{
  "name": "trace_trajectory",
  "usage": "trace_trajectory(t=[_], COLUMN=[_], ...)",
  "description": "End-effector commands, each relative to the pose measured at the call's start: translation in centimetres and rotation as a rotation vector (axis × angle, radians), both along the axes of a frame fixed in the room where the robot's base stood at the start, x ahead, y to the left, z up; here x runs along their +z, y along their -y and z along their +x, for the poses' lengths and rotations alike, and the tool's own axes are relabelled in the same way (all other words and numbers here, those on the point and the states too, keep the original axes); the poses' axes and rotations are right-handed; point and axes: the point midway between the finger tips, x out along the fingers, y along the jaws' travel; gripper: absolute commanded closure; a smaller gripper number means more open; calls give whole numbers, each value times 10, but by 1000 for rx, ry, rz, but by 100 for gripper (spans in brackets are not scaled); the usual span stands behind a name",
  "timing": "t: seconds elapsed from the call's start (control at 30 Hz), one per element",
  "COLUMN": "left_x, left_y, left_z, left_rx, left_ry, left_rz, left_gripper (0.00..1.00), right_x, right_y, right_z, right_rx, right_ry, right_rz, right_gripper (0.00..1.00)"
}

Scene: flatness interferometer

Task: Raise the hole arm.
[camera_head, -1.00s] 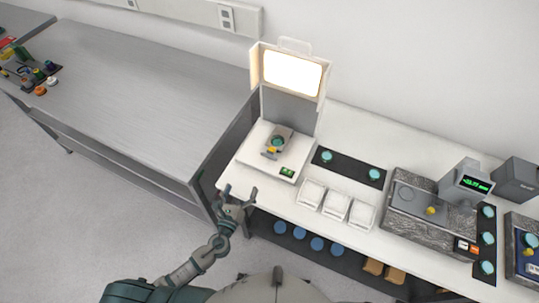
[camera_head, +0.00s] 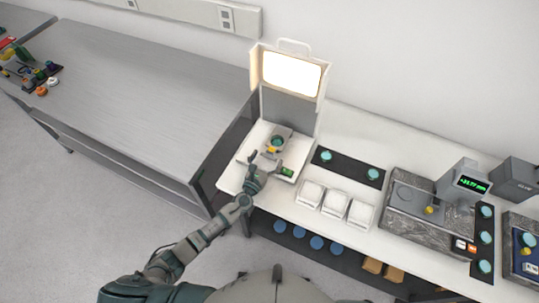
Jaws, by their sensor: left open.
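The flatness interferometer (camera_head: 248,171) is a white base with a grey back column and a bright lit panel (camera_head: 292,73) on top. On its base stands a small grey fixture (camera_head: 284,133) with a teal round part (camera_head: 276,143) and a yellow piece (camera_head: 270,150). I cannot clearly tell which part is the hole arm. My left gripper (camera_head: 264,163) is open, over the front of the base, just in front of the yellow piece. Its fingers point toward the fixture, and I cannot tell whether they touch it. My right gripper is not in view.
Three white trays (camera_head: 335,203) and a dark mat (camera_head: 349,167) with teal discs lie right of the interferometer. A granite gauge stand (camera_head: 405,222) with a green display is farther right.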

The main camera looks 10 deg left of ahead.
Motion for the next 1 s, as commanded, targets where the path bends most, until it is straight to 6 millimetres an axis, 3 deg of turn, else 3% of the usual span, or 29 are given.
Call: trace_trajectory(t=[0.2,0.47,0.7,0.8,1.0], left_x=[0,0,0,0,3], left_y=[6,6,6,6,5], left_z=[14,15,15,15,20], left_rx=[-1,0,0,0,1], left_ry=[-2,-2,-2,-2,0], left_rz=[-2,-2,-2,-2,-1], left_gripper=[0,0,60,80,80], right_x=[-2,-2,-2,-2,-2], right_y=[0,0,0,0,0], right_z=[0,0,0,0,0], right_rx=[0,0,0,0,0], right_ry=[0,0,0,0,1], right_rz=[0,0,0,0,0], right_gripper=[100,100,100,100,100])
